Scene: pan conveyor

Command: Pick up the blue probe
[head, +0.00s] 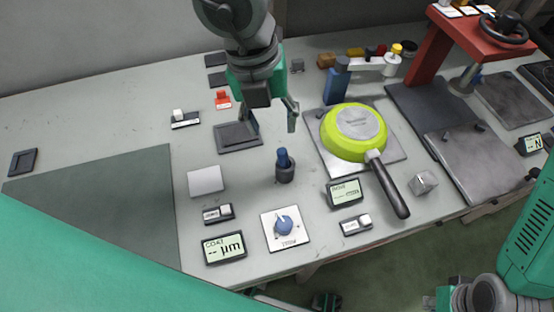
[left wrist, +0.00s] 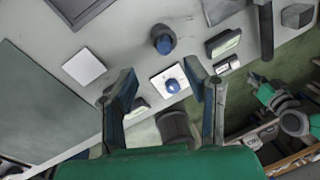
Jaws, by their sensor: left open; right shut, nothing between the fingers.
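The blue probe (head: 283,159) stands upright in a round dark holder (head: 285,174) near the middle of the table. It also shows in the left wrist view, as a blue top (left wrist: 163,42) seen from above. My left gripper (head: 272,124) is open and empty, above the table and behind the probe in the head view. In the left wrist view its fingers (left wrist: 160,70) are spread, with the probe beyond the fingertips and not between them. My right gripper (head: 436,301) is low at the bottom right edge, off the table, shut and partly cut off.
An upturned lime-green pan (head: 354,132) lies right of the probe, its black handle toward the front. A plate with a blue knob (head: 285,226), a small display (head: 345,194) and a white square (head: 205,181) surround the probe. A red stand (head: 440,45) is back right.

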